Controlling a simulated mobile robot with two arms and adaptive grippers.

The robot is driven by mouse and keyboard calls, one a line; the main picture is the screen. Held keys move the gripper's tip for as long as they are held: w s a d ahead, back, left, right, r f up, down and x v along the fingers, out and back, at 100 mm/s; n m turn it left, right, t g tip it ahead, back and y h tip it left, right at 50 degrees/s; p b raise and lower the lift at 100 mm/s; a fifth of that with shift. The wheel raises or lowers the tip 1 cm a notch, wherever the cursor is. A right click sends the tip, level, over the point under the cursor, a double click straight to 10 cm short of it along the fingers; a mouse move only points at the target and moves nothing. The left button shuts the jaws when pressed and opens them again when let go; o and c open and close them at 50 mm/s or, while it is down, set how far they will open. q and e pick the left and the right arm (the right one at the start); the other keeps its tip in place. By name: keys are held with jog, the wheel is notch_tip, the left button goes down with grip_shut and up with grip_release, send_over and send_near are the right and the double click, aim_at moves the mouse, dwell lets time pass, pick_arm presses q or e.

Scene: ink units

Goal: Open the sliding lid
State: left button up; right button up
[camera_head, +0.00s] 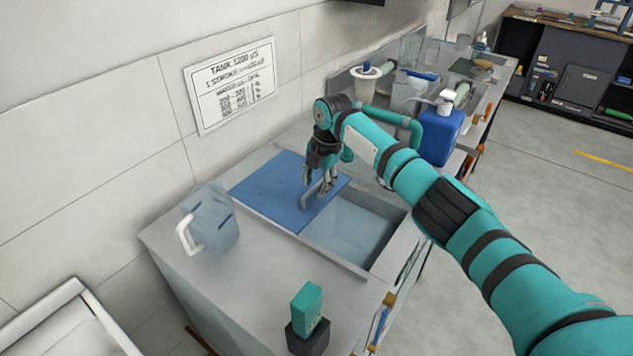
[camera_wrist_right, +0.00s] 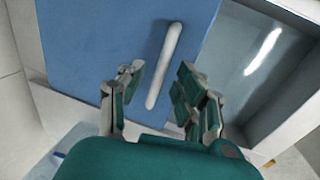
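The sliding lid (camera_head: 275,190) is a flat blue panel on the grey counter. It covers the left part of a basin (camera_head: 350,230), and the right part of the basin stands open. A pale bar handle (camera_head: 312,190) sits near the lid's right edge. My right gripper (camera_head: 322,188) is at the handle, pointing down. In the right wrist view the handle (camera_wrist_right: 165,62) runs between the spread fingers of my right gripper (camera_wrist_right: 158,88), with a gap on each side. The lid also fills much of that view (camera_wrist_right: 90,50). My left gripper is not in view.
A clear jug (camera_head: 210,222) with a white handle stands on the counter left of the lid. A teal device (camera_head: 307,305) in a dark holder is at the front. A blue canister (camera_head: 440,135) and other vessels stand behind my right arm.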

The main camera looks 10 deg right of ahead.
notch_tip(320, 180, up, 12)
jog(key=s+d, duration=0.1)
jog(key=shift+s+d, duration=0.3)
jog(key=shift+s, duration=0.05)
jog(key=shift+f, duration=0.2)
